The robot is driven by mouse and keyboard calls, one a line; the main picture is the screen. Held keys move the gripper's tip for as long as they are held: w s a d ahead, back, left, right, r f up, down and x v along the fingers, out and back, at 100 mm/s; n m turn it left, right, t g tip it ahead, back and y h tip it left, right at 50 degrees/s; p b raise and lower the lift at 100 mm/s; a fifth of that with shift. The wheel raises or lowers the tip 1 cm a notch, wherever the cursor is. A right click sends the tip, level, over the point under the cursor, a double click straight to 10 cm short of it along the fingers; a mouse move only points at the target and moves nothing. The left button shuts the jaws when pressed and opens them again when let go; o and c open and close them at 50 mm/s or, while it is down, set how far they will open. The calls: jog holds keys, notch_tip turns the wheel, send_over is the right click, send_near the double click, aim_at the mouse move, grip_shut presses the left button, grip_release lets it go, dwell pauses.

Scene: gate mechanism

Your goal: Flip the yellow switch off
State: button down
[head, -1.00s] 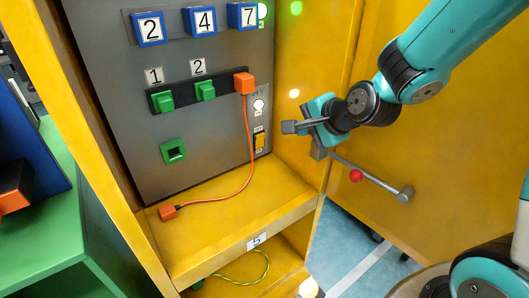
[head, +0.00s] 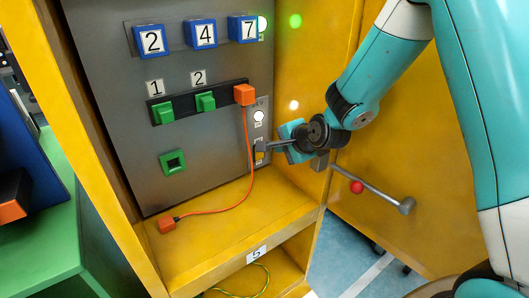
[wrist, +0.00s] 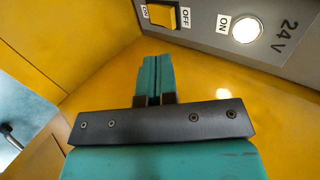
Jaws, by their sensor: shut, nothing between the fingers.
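The yellow switch (head: 259,155) sits low on a grey strip at the right of the panel. My gripper (head: 264,147) is at it in the head view and hides part of it. In the wrist view, the yellow switch (wrist: 161,15) is at the top, between a label reading ON and one reading OFF. My shut, empty gripper (wrist: 154,58) points up the picture, with its tips below the switch. A gap shows between them in that view; contact cannot be told. A white lamp (wrist: 246,28) marked ON, beside "24V", looks lit.
An orange plug (head: 244,95) and its cable are left of the strip. Green blocks (head: 205,102) sit on the panel. A yellow shelf (head: 215,240) lies below. A lever with a red ball (head: 356,187) is at the right, below my arm.

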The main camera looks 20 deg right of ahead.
jog(key=x, duration=0.9)
jog(key=shift+w+f, duration=0.2)
jog(key=shift+w, duration=0.05)
